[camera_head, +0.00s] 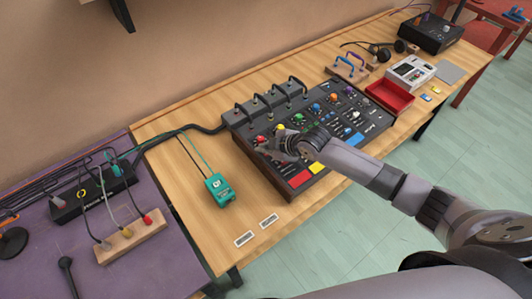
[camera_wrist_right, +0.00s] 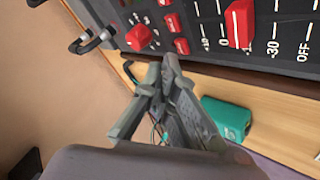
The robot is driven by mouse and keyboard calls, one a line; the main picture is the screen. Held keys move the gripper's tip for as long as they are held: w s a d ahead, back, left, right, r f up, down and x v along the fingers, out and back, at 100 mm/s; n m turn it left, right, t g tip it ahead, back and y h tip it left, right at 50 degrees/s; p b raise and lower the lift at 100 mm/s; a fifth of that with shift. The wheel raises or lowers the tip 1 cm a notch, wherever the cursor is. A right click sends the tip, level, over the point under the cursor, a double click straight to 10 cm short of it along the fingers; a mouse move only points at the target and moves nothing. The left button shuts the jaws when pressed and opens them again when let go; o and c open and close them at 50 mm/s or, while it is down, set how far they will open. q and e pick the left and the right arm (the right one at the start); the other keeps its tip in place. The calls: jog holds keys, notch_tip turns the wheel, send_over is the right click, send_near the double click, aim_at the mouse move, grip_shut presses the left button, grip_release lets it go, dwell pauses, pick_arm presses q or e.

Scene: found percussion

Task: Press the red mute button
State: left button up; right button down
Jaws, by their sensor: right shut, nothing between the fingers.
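The dark mixer (camera_head: 248,150) stands on the wooden table. In the head view my right gripper (camera_head: 262,149) is over the mixer's left end and hides the small buttons there. Its fingers are shut and empty. In the wrist view the fingertips (camera_wrist_right: 164,68) point toward the mixer's edge, near the red knob. My left gripper is out of view.
A teal box (camera_head: 219,189) with cables lies left of the mixer, and two labels (camera_head: 268,220) lie in front. A red tray (camera_head: 390,96) stands to the right. A purple table (camera_head: 140,275) with a cable box adjoins at left.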

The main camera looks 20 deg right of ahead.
aim_at(265, 156)
jog(key=shift+f, duration=0.1)
dwell(0.5)
jog(key=shift+f, duration=0.35)
jog(key=shift+f+b, duration=0.2)
jog(key=shift+b, duration=0.2)
jog(key=shift+r, duration=0.1)
jog(key=shift+r+p, duration=0.55)
jog(key=shift+p, duration=0.1)
notch_tip(265, 156, up, 6)
jog(key=p, duration=0.5)
dwell(0.4)
